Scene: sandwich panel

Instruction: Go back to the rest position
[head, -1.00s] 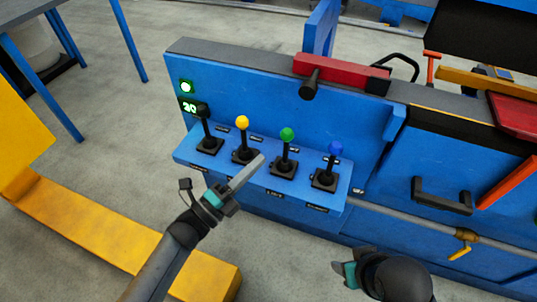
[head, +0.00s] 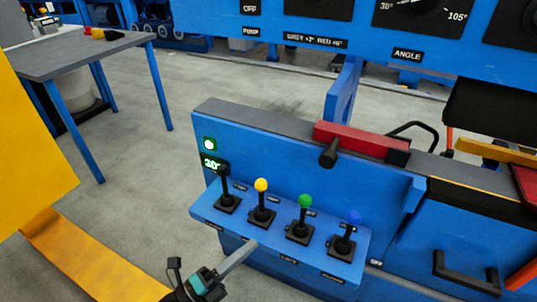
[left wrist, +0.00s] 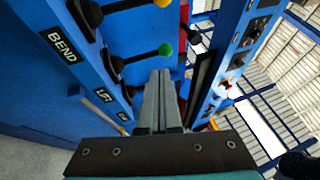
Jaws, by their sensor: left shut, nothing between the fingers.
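My left gripper (head: 240,257) is shut and empty, low in the head view, just in front of the joystick shelf's front edge. In the left wrist view its closed fingers (left wrist: 157,100) point along the blue panel. The shelf (head: 285,262) carries a row of levers: one with a black knob (head: 223,171), one yellow (head: 261,185), one green (head: 305,201) and one blue (head: 354,216). The yellow and green knobs also show at the top of the left wrist view. My right gripper is out of the head view.
A yellow structure (head: 95,262) stands at left, a grey table (head: 75,52) behind. Open floor lies between.

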